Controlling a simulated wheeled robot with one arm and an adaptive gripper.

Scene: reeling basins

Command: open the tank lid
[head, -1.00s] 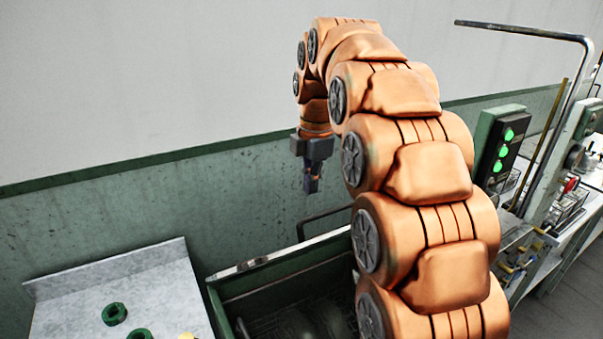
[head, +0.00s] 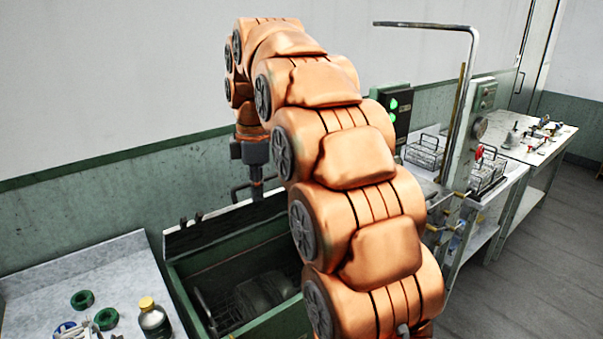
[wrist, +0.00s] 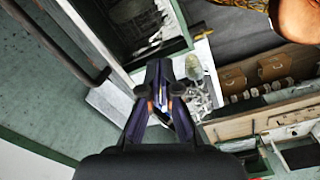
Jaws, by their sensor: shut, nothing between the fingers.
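The green tank (head: 180,292) stands open in the head view, with dark contents visible inside. Its lid (head: 205,232) shows as a dark panel raised along the back edge, near the wall. A dark bar handle (head: 236,191) shows behind the lid's upper edge. My gripper (head: 257,194) points down above the lid, close to the handle in the picture; I cannot tell if they touch. In the wrist view my gripper (wrist: 163,92) is shut and empty. There the handle (wrist: 62,42) runs at the left, apart from the fingertips, and the tank (wrist: 180,18) shows above.
A grey side table (head: 40,282) at left holds green rings (head: 83,300) and a yellow-capped bottle (head: 154,318). At right stand a control box with green lights (head: 393,105), a bent metal pipe (head: 470,80) and a cluttered bench (head: 520,150). The wall is close behind the tank.

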